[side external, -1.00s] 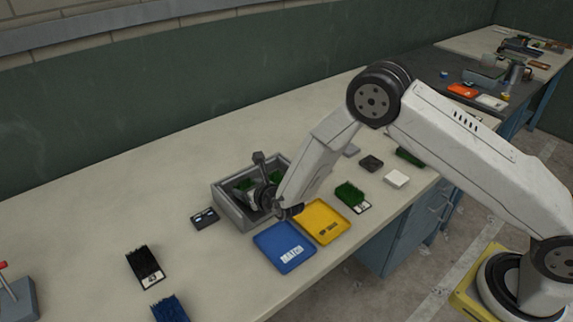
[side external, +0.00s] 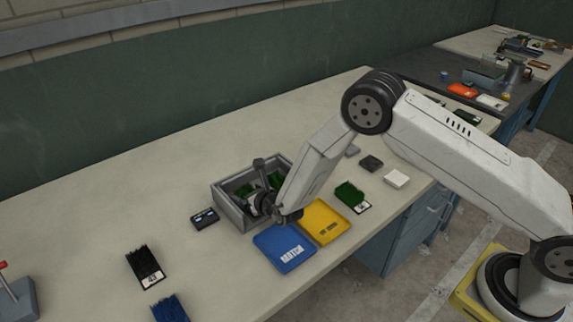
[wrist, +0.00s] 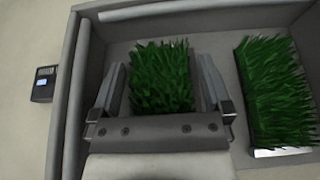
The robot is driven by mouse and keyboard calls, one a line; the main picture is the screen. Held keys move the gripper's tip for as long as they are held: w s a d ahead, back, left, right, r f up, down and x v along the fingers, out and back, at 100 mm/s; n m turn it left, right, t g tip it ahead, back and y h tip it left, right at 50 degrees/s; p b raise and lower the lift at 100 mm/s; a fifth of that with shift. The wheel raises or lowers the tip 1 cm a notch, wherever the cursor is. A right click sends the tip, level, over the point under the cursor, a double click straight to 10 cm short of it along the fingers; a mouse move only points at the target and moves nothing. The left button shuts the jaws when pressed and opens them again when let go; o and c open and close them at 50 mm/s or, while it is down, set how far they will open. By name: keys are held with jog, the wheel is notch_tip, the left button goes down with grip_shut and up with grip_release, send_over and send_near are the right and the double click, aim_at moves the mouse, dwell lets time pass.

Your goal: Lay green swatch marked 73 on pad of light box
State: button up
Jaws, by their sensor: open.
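My gripper (wrist: 162,88) is open inside a grey box (side external: 228,208), with one finger on each side of a green turf swatch (wrist: 160,78). Small gaps show between the fingers and the turf. This swatch's label is hidden behind the gripper body, so I cannot read its number. A second green swatch (wrist: 272,90) lies to its right in the box, with only a sliver of white label showing. Another green swatch (side external: 349,193) with a white label lies on the bench, its number too small to read. I cannot tell which thing is the light box.
A blue tray (side external: 272,243) and a yellow tray (side external: 324,208) lie in front of the box. A small dark device (side external: 204,219) sits left of it. A black swatch (side external: 143,261), a blue swatch (side external: 170,308) and a white block (side external: 396,179) are on the bench. The box walls stand close around my gripper.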

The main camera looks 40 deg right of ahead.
jog(key=shift+r, duration=0.15)
jog(key=shift+s+r, duration=0.15)
jog(key=shift+s, duration=0.25)
jog(key=shift+v, duration=5.65)
jog(key=shift+w, duration=0.1)
